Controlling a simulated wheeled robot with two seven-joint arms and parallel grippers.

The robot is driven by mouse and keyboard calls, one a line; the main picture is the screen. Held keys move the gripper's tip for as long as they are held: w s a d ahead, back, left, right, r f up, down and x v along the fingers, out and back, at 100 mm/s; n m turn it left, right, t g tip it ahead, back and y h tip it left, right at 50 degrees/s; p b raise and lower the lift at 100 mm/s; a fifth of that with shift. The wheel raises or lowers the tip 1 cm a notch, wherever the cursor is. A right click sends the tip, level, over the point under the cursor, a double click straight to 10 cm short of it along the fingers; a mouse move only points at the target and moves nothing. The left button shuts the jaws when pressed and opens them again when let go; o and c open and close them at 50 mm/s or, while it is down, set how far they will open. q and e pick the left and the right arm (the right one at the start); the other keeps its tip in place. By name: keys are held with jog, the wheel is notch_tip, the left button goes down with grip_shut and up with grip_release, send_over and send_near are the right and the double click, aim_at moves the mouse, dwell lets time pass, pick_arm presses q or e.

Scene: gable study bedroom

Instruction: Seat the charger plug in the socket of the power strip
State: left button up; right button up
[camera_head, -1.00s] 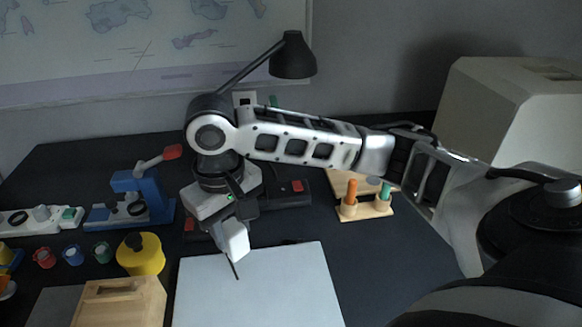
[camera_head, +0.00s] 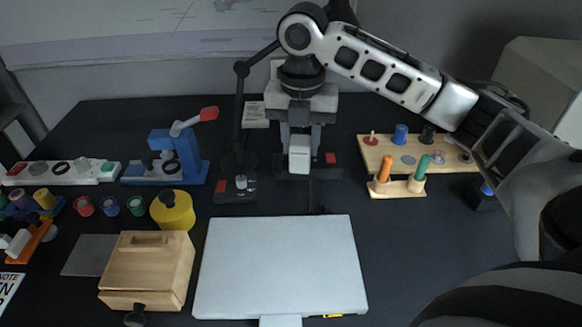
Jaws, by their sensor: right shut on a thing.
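The white charger plug (camera_head: 299,158) is held upright between the fingers of my right gripper (camera_head: 300,138), which points down at the back middle of the desk. A thin dark line, perhaps its cord, runs down below it. A black strip with a red switch, which looks like the power strip (camera_head: 326,172), lies at the plug. The plug and gripper cover its middle, so I cannot see the socket or tell whether the plug touches it. My left gripper is not in view.
A lamp base (camera_head: 237,185) stands just left of the strip. A pale slab (camera_head: 280,265) lies in front. A wooden peg board (camera_head: 385,152) is to the right; a blue device (camera_head: 178,155), yellow pot (camera_head: 172,210) and wooden box (camera_head: 150,270) are left.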

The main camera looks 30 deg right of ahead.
jog(key=shift+w+d+n, duration=0.2)
jog(key=shift+d+n, duration=0.1)
jog(key=shift+n, duration=0.4)
jog(key=w+d+f, duration=0.2)
jog(key=w+f, duration=0.1)
jog(key=w, duration=0.1)
jog(key=w+d+f, duration=0.2)
jog(key=w+f, duration=0.1)
jog(key=w, duration=0.1)
jog(key=w+d+f, duration=0.2)
jog(key=w+f, duration=0.2)
jog(key=shift+w+f+b, duration=0.1)
jog(key=shift+w+b, duration=0.1)
jog(key=shift+b, duration=0.15)
jog(key=shift+a+f, duration=0.1)
jog(key=shift+f, duration=1.2)
jog(key=shift+f, duration=0.1)
jog(key=o, duration=1.1)
jog(key=shift+c, duration=0.2)
